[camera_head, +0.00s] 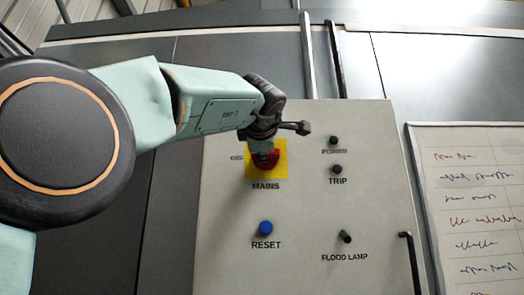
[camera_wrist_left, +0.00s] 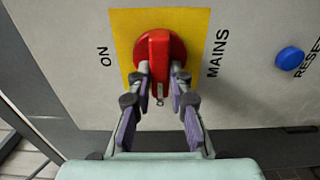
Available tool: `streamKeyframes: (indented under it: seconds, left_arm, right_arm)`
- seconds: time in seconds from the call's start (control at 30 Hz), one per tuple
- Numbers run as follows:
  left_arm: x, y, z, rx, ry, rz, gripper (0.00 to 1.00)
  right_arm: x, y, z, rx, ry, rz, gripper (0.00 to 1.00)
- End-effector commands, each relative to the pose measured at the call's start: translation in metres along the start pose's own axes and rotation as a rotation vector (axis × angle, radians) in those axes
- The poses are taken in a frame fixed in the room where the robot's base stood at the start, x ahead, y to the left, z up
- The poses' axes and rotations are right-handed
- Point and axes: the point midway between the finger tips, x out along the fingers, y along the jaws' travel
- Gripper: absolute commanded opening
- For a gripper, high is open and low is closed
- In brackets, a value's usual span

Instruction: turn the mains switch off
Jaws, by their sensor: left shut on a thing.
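The mains switch is a red rotary knob (camera_wrist_left: 158,52) on a yellow plate (camera_wrist_left: 197,22), with MAINS and ON lettered beside it in the left wrist view. In the head view the red knob (camera_head: 266,160) is partly hidden by my left gripper (camera_head: 262,145), above the MAINS label. In the left wrist view my left gripper (camera_wrist_left: 160,85) has its two fingers on either side of the knob's handle, shut on it. The handle lies in line with the fingers and across from the ON lettering in that view. My right gripper is in neither view.
The grey control panel (camera_head: 300,215) also carries a blue RESET button (camera_head: 265,228), a FLOOD LAMP switch (camera_head: 345,237), and TRIP (camera_head: 337,169) and POWER (camera_head: 333,140) knobs. A black handle (camera_head: 411,262) is at the lower right. A whiteboard (camera_head: 475,205) hangs to the right.

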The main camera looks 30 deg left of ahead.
Motion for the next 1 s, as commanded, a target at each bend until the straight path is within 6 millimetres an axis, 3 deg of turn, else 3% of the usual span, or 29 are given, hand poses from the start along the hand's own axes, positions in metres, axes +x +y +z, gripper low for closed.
streamKeyframes:
  seconds: [0.37, 0.4, 0.63, 1.0]
  left_arm:
    - [0.001, -0.0028, 0.0014, -0.006, -0.001, -0.006, 0.0]
    - [0.001, -0.0028, 0.0014, -0.006, -0.001, -0.006, 0.22]
    - [0.0004, -0.0012, 0.0009, -0.005, -0.001, -0.003, 0.41]
    - [-0.0001, 0.0, 0.0002, -0.005, -0.001, 0.0, 0.41]
  right_arm:
    - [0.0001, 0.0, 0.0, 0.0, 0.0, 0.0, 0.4]
    - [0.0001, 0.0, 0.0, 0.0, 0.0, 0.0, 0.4]
    - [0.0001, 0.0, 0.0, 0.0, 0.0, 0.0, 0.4]
    - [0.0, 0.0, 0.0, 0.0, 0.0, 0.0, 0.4]
